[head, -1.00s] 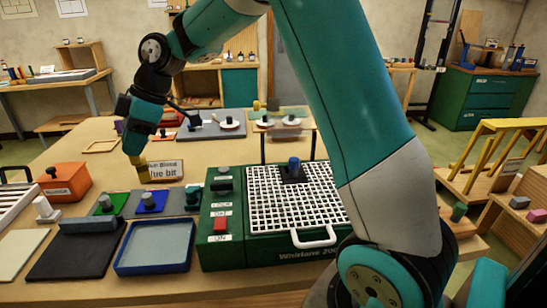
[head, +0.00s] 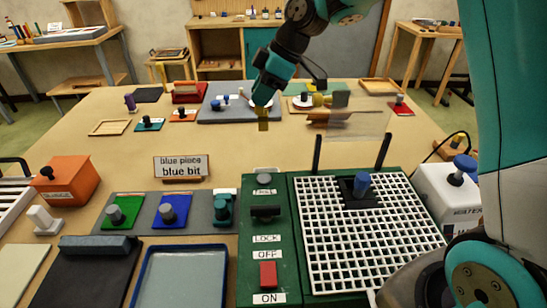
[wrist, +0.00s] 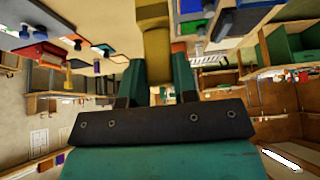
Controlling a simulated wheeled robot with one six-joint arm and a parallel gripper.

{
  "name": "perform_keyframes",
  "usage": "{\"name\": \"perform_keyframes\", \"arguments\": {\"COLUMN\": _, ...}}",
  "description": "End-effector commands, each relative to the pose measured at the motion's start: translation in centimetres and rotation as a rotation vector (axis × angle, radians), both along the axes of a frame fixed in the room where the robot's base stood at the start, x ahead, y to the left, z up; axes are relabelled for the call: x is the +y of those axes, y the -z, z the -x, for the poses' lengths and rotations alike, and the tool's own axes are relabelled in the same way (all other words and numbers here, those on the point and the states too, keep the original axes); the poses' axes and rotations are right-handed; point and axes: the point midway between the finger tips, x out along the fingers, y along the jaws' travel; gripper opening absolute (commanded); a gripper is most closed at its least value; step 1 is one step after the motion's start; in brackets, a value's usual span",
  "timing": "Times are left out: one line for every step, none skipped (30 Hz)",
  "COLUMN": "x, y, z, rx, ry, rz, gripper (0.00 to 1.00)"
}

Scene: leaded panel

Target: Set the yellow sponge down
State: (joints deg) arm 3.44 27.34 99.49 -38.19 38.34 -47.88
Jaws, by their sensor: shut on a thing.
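The yellow sponge (head: 263,124) hangs below the fingertips of my gripper (head: 263,104) in the head view, small and dark at this distance. In the wrist view the yellow sponge (wrist: 155,42) sits between the two teal fingers of my gripper (wrist: 158,75), which is shut on it. In the head view it appears above the back-middle part of the wooden table (head: 235,150), in front of the grey board. I cannot tell its exact height or whether its underside touches anything.
A grey board (head: 215,112) with knobbed pieces lies behind. A clear raised panel (head: 358,124) stands to the right, above the green machine with a white grid (head: 325,215). A "blue bit" sign (head: 181,167) stands at left. Bare tabletop lies between the sign and the grey board.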

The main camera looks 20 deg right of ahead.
Motion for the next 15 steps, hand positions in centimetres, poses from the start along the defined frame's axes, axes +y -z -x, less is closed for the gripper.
{"name": "perform_keyframes", "arguments": {"x": -0.2, "y": 1.4, "z": 0.1, "rx": 0.009, "ry": 0.004, "rz": -0.002, "gripper": 0.06}}
{"name": "perform_keyframes", "arguments": {"x": -0.3, "y": 2.3, "z": 0.1, "rx": 0.010, "ry": 0.007, "rz": -0.001, "gripper": 0.06}}
{"name": "perform_keyframes", "arguments": {"x": -0.5, "y": 3.4, "z": 0.2, "rx": 0.010, "ry": 0.008, "rz": -0.001, "gripper": 0.06}}
{"name": "perform_keyframes", "arguments": {"x": -0.6, "y": 4.2, "z": 0.1, "rx": 0.010, "ry": 0.009, "rz": -0.001, "gripper": 0.06}}
{"name": "perform_keyframes", "arguments": {"x": -0.7, "y": 5.1, "z": 0.1, "rx": 0.010, "ry": 0.011, "rz": -0.001, "gripper": 0.06}}
{"name": "perform_keyframes", "arguments": {"x": -0.8, "y": 6.2, "z": 0.2, "rx": 0.009, "ry": 0.012, "rz": -0.001, "gripper": 0.06}}
{"name": "perform_keyframes", "arguments": {"x": -0.9, "y": 7.1, "z": 0.1, "rx": 0.010, "ry": 0.014, "rz": -0.001, "gripper": 0.06}}
{"name": "perform_keyframes", "arguments": {"x": -0.9, "y": 7.9, "z": 0.1, "rx": 0.010, "ry": 0.014, "rz": -0.001, "gripper": 0.06}}
{"name": "perform_keyframes", "arguments": {"x": -1.0, "y": 8.9, "z": 0.2, "rx": 0.009, "ry": 0.013, "rz": -0.001, "gripper": 0.06}}
{"name": "perform_keyframes", "arguments": {"x": -1.0, "y": 9.6, "z": 0.1, "rx": 0.008, "ry": 0.015, "rz": -0.002, "gripper": 0.06}}
{"name": "perform_keyframes", "arguments": {"x": -1.0, "y": 10.3, "z": 0.1, "rx": 0.007, "ry": 0.014, "rz": 0.000, "gripper": 0.06}}
{"name": "perform_keyframes", "arguments": {"x": -1.0, "y": 11.1, "z": 0.1, "rx": 0.006, "ry": 0.014, "rz": 0.000, "gripper": 0.06}}
{"name": "perform_keyframes", "arguments": {"x": -0.9, "y": 11.6, "z": 0.1, "rx": 0.005, "ry": 0.014, "rz": 0.001, "gripper": 0.06}}
{"name": "perform_keyframes", "arguments": {"x": -0.9, "y": 12.1, "z": 0.1, "rx": 0.004, "ry": 0.014, "rz": 0.000, "gripper": 0.06}}
{"name": "perform_keyframes", "arguments": {"x": -0.9, "y": 12.5, "z": 0.0, "rx": 0.003, "ry": 0.012, "rz": -0.001, "gripper": 0.06}}
